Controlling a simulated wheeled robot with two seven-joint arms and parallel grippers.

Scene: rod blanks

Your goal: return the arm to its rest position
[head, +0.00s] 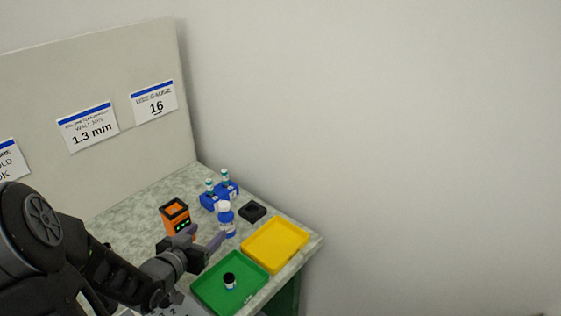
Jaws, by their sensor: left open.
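My left arm comes in from the left edge, and its gripper (203,239) hangs over the bench behind the green tray (204,289). Its two fingers are apart and I see nothing between them. The fingers point toward a white bottle with a blue label (226,219); I cannot tell whether they touch it. A small black and white piece (230,281) is in the green tray. My right gripper is not in view.
An orange device (175,216) stands just behind the gripper. Blue holders with capped vials (227,190) and a black block (252,211) are farther back. A yellow tray (284,240) is empty at the bench's right edge. A panel with signs (153,101) stands behind.

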